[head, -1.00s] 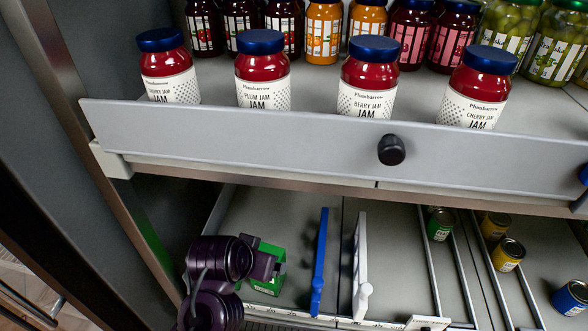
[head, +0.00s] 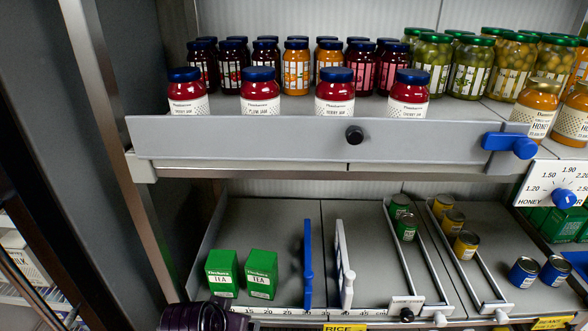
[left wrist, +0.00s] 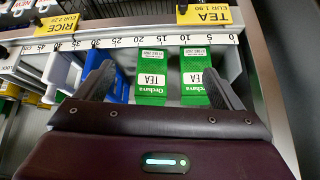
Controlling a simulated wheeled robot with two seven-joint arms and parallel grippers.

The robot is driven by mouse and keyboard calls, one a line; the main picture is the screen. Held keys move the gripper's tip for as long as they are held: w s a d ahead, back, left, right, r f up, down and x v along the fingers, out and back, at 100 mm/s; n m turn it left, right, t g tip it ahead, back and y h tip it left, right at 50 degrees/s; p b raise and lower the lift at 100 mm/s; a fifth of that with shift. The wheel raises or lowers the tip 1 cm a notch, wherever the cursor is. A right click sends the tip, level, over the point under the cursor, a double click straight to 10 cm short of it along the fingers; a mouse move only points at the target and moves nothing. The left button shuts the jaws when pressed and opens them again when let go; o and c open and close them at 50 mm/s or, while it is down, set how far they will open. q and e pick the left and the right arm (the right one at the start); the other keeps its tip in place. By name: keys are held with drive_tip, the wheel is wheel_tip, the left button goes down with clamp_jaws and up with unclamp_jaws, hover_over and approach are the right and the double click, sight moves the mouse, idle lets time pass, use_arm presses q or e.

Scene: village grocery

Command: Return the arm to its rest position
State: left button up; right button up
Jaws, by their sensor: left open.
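My left arm shows as a dark purple part (head: 205,317) at the bottom left edge of the head view, below the lower shelf; its fingers are out of that view. In the left wrist view, my left gripper (left wrist: 160,88) is open, with nothing between its fingers. Two green tea boxes (head: 222,272) (head: 262,273) stand side by side on the lower shelf, clear of the gripper. They also show beyond the fingers in the left wrist view (left wrist: 151,82) (left wrist: 193,75). My right gripper is not in view.
A blue divider (head: 308,264) and a white divider (head: 343,264) stand right of the tea boxes. A numbered strip (head: 285,310) runs along the shelf's front edge. Above is a shelf of jam jars behind a grey front board (head: 250,139). A metal post (head: 120,170) stands at the left.

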use_arm(q)
drive_tip(key=w+a+f+g+y, duration=0.1)
drive_tip(key=a+f, duration=0.1)
drive_tip(key=f, duration=0.7)
drive_tip(key=w+a+f+y, duration=0.1)
drive_tip(key=a+f, duration=0.2)
drive_tip(key=f, duration=0.5)
drive_tip(key=s+a+f+g, duration=0.1)
drive_tip(key=s+a+f, duration=0.15)
drive_tip(key=f, duration=0.55)
drive_tip(key=s+a+f, duration=0.1)
drive_tip(key=s+f, duration=0.3)
drive_tip(key=f, duration=0.4)
drive_tip(key=s+f+g, duration=0.1)
drive_tip(key=s+f, duration=0.5)
drive_tip(key=s, duration=0.3)
drive_tip(key=s+a+f+g, duration=0.1)
drive_tip(key=s+f, duration=0.5)
drive_tip(key=s, duration=0.4)
drive_tip(key=s+f+g+h, duration=0.1)
drive_tip(key=s+f, duration=0.5)
drive_tip(key=s, duration=0.3)
drive_tip(key=shift+s+a, duration=0.15)
